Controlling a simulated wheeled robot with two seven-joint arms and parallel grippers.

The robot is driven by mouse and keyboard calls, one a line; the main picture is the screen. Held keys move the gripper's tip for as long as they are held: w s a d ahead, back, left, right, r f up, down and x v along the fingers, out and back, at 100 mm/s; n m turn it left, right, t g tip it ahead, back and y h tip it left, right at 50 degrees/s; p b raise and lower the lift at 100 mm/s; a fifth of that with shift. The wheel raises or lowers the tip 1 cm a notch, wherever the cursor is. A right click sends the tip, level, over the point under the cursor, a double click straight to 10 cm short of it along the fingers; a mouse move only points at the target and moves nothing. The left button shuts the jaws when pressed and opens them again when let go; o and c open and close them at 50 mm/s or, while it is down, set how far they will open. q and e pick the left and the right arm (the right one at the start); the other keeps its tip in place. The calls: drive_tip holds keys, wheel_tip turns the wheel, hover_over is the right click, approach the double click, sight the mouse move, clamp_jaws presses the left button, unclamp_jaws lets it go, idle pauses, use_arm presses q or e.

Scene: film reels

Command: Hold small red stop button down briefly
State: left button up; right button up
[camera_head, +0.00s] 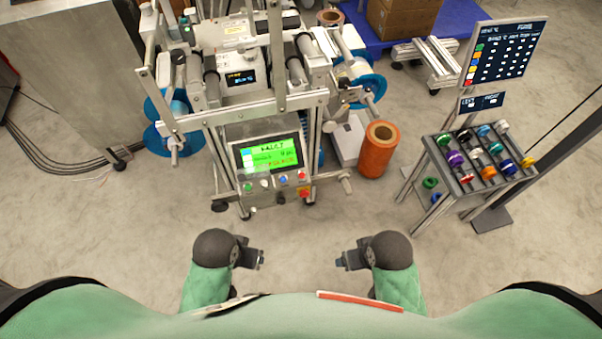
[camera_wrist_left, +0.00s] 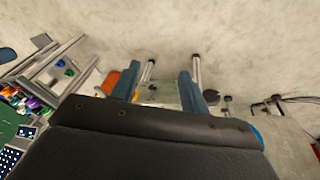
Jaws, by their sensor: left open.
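The small red button (camera_head: 301,176) is at the right end of the upper button row, below the lit green screen (camera_head: 268,155) on the machine's front panel. A larger red button on a yellow base (camera_head: 304,192) sits just below it. My left gripper (camera_head: 260,260) is in front of the machine, well short of the panel, and points inward. In the left wrist view its two fingers (camera_wrist_left: 158,88) stand apart with nothing held. My right gripper (camera_head: 341,261) is opposite it, away from the machine; its finger gap is too small to judge.
An orange roll (camera_head: 376,152) stands at the machine's right. A rack of coloured reels (camera_head: 476,185) with a sign board (camera_head: 505,52) is further right. A metal cabinet (camera_head: 85,75) is at the left, with cables on the floor. The floor before the machine is clear.

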idle(0.4)
use_arm(q)
clamp_jaws()
idle(1.5)
